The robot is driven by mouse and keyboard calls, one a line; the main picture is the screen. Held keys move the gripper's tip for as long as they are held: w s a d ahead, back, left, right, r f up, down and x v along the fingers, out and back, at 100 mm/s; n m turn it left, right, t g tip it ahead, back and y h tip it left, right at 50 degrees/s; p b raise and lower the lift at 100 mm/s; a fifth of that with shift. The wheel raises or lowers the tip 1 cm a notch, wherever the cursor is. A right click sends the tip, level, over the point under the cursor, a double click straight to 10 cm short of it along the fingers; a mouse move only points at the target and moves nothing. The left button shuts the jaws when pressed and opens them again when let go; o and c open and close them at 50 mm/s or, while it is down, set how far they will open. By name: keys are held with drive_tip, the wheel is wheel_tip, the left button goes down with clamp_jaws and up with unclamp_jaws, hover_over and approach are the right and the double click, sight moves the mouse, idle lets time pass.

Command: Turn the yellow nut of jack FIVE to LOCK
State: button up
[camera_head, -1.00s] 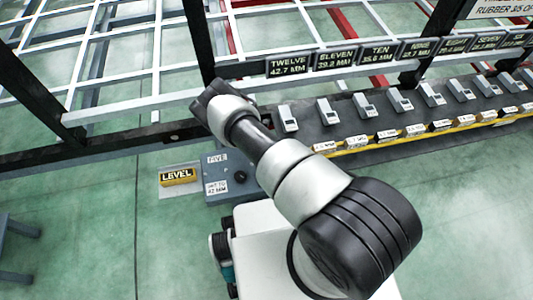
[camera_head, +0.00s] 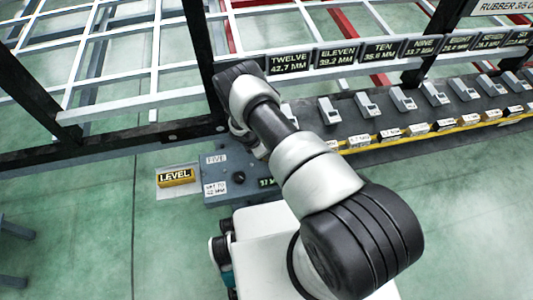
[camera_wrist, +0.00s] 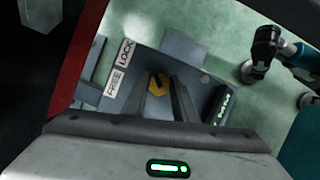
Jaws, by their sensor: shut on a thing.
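Jack FIVE is a blue-grey box (camera_head: 212,172) on the floor, with a FIVE label and a "set to 42 mm" label. Its yellow nut (camera_wrist: 158,83) shows in the wrist view, bearing a dark mark, beside a white label strip (camera_wrist: 118,68) reading FREE and LOCK. The mark's exact direction is hard to read. My gripper (camera_wrist: 164,86) reaches down over the jack and is shut on the nut; its dark fingers partly hide it. In the head view my arm hides the gripper and the nut. A green-lit readout (camera_head: 267,182) is partly covered by my arm.
A yellow LEVEL block (camera_head: 176,177) lies on a plate left of the jack. A dark chassis rail (camera_head: 110,147) runs behind the jack. A long bench (camera_head: 375,123) with several grey devices and labels stands to the right. Open floor lies to the left.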

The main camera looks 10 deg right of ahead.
idle(0.3)
drive_tip(key=o, duration=1.1)
drive_tip(key=shift+r, duration=0.1)
drive_tip(key=p+v, duration=0.5)
drive_tip(key=v, duration=1.2)
drive_tip(key=shift+a+r, duration=0.1)
drive_tip(key=shift+a, duration=0.1)
